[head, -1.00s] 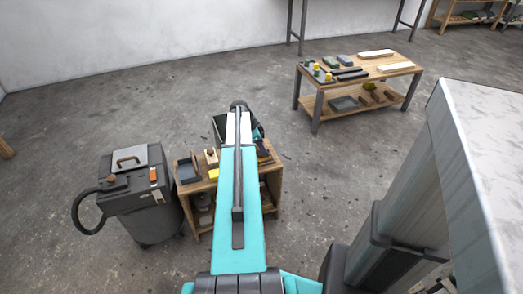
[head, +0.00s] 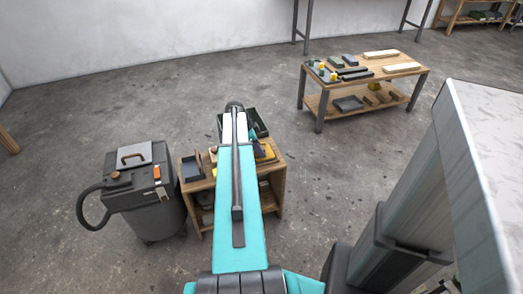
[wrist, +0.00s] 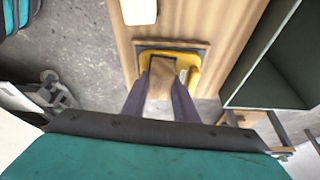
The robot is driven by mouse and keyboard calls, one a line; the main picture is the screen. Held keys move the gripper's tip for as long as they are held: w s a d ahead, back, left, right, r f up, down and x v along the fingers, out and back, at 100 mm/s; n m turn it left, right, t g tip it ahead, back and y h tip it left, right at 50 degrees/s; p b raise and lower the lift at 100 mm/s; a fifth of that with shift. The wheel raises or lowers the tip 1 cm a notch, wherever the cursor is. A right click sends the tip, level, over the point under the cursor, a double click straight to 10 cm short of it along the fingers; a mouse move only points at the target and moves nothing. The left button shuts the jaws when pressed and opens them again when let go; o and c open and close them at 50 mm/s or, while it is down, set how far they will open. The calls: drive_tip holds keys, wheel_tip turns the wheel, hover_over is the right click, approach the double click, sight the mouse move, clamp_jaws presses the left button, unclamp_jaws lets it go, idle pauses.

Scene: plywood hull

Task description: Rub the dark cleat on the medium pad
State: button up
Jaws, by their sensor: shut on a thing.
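My gripper (wrist: 162,88) is shut on a brown block (wrist: 162,76), which looks like the cleat, in the wrist view. The pad lies on the wooden top (wrist: 188,22) of a small cart. I cannot tell whether the block touches the pad.
A green-grey bin (wrist: 270,82) stands beside the pad. In the head view the cart (head: 276,180) also bears a dark tray (head: 193,170). A shop vacuum (head: 145,195) stands left of it. A bench (head: 365,80) with several parts stands farther back. Floor between them is clear.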

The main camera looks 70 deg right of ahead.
idle(0.4)
drive_tip(key=shift+s+d, duration=1.15)
drive_tip(key=shift+s, duration=0.25)
wheel_tip(320, 180, up, 7)
drive_tip(key=p, duration=0.4)
idle(0.5)
drive_tip(key=shift+w, duration=0.1)
